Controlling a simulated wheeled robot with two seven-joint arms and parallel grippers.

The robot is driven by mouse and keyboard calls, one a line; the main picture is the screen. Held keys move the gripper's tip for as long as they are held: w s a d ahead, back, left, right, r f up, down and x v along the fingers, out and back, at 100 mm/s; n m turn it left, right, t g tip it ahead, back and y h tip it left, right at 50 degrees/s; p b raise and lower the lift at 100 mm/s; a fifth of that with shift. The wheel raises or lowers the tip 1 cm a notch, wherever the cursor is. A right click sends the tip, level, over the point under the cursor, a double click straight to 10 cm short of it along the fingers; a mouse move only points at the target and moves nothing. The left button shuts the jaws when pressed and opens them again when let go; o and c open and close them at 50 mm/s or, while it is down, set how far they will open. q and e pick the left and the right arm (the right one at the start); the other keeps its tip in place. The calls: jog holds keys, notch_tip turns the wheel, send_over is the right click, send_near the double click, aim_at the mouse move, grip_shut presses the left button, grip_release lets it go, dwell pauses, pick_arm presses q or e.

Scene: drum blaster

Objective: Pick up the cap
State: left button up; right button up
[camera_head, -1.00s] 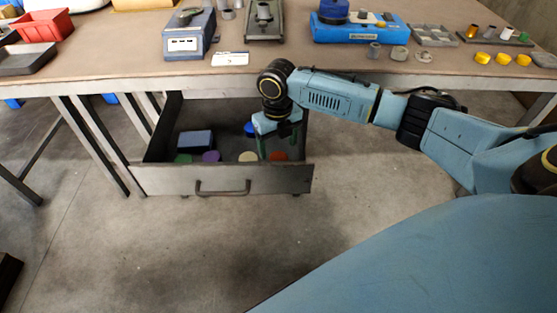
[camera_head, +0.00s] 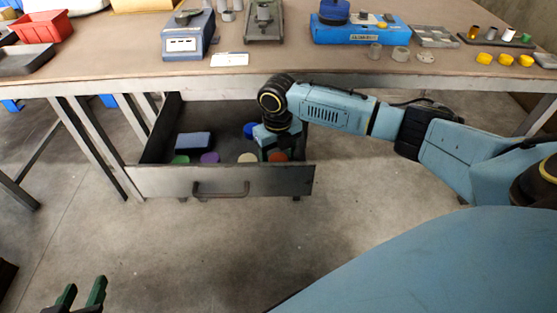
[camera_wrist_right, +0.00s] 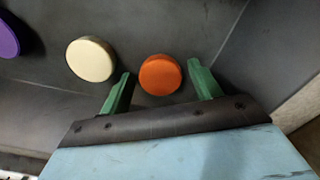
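Several round caps lie on the floor of the open drawer (camera_head: 225,181). An orange cap (camera_wrist_right: 160,75) lies between the open green fingers of my right gripper (camera_wrist_right: 161,88); no contact with the fingers shows. The orange cap also shows in the head view (camera_head: 278,156), beside my right gripper's wrist. A cream cap (camera_wrist_right: 90,59) lies just outside the finger on the left. A purple cap (camera_head: 209,158), a green cap (camera_head: 180,160) and a blue cap (camera_head: 249,130) lie elsewhere in the drawer. My left gripper (camera_head: 82,292) is open and empty over the floor at the lower left.
A blue box (camera_head: 193,142) lies in the drawer's left part. The drawer's walls stand close around my right gripper. The table (camera_head: 290,70) above carries a scale (camera_head: 188,38), a blue device (camera_head: 360,30), a red bin (camera_head: 42,27) and small parts.

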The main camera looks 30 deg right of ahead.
jog(key=c, duration=0.8)
jog(key=shift+r, duration=0.1)
